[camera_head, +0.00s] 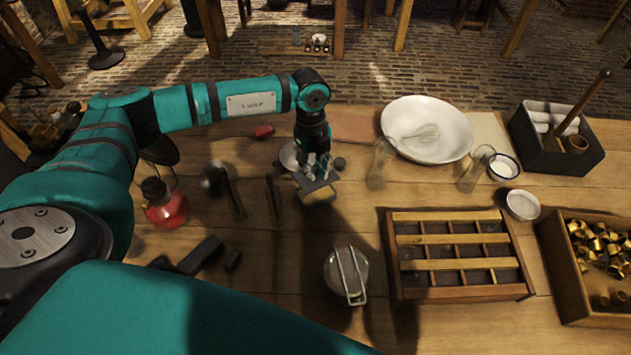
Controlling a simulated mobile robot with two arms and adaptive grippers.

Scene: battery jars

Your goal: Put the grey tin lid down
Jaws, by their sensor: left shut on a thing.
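My left gripper (317,170) reaches down over the wooden table from the left. It is shut on the grey tin lid (318,185), a small flat grey plate below the fingers. A small tan block-like thing (319,197) shows just under the lid. I cannot tell whether the lid touches it. The fingers hide part of the lid. My right gripper is not in view.
A round pale dish (287,156) is close left of the gripper, and a clear glass (382,163) stands to its right. A wooden divided tray (392,255), a lidded jar (340,272) and a large white bowl (440,115) surround it. Bare table lies between the lid and the jar.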

